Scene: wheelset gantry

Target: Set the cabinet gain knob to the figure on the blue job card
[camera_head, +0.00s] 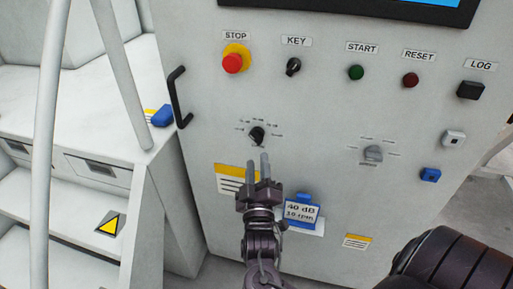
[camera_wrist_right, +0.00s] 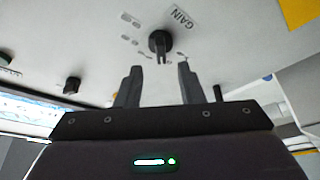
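The gain knob (camera_head: 257,135) is a black knob on the pale cabinet front, with a ring of small marks too small to read. In the right wrist view the gain knob (camera_wrist_right: 160,42) sits beside the label GAIN. The blue job card (camera_head: 301,212) hangs low on the cabinet and reads 40 dB and 10 rpm. My right gripper (camera_head: 258,164) is open and empty just below the knob, apart from it. In the wrist view its two fingers (camera_wrist_right: 158,82) stand apart with the knob beyond their gap. Which mark the knob points at is unclear. My left gripper is out of view.
A red stop button (camera_head: 232,63), a key switch (camera_head: 293,66), a green start button (camera_head: 356,72) and a reset button (camera_head: 410,80) line the panel above. A grey selector (camera_head: 373,153) is to the right. A black handle (camera_head: 179,97) sticks out at the left edge.

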